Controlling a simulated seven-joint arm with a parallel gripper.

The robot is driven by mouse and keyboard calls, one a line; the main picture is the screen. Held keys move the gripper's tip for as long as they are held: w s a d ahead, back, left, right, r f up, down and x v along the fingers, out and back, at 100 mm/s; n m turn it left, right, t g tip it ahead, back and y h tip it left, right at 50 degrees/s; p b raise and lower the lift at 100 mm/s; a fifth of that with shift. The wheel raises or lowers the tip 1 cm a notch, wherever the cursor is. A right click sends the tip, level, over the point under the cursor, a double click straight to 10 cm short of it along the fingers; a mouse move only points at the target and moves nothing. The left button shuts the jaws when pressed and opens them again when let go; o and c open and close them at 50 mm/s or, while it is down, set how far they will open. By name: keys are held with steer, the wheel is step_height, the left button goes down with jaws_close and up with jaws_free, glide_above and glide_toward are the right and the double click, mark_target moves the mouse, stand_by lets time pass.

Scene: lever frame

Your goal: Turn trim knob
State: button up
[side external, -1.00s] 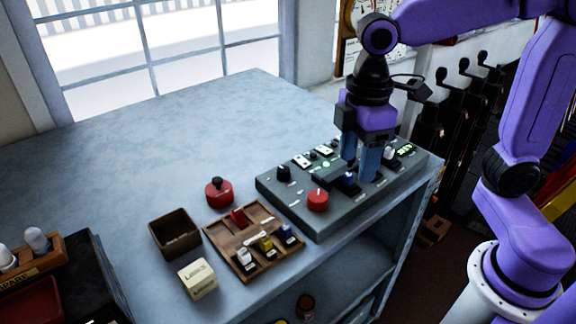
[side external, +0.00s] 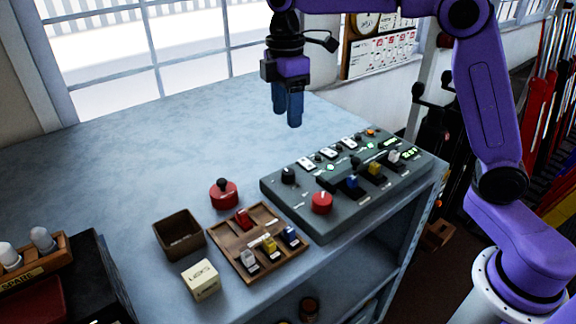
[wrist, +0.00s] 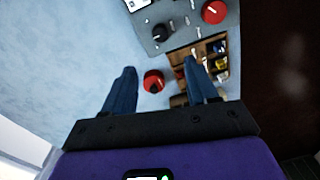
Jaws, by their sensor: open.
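The grey control panel (side external: 290,205) lies at the right of the bench. A black knob (side external: 288,175) stands at its left end, and a larger red knob (side external: 322,202) sits near its front edge. I cannot read which one is labelled trim. In the wrist view the black knob (wrist: 161,32) and red knob (wrist: 214,12) show at the top, beyond my fingers. My gripper (side external: 288,118) is raised above the bench behind the panel's left end, fingers pointing down. It is open and empty, apart from both knobs.
Blue, yellow and white levers stand on the panel. A round red piece with a black top (side external: 224,193), a wooden lever tray (side external: 262,275), a dark open box (side external: 200,247) and a cream block (side external: 200,279) lie left of it. The back of the bench is clear.

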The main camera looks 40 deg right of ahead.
mark_target(288, 171)
steer(key=f, duration=1.4)
steer(key=shift+s+a+f, duration=0.1)
steer(key=shift+s+f, duration=0.05)
steer(key=shift+s, duration=0.15)
steer(key=c, duration=1.1)
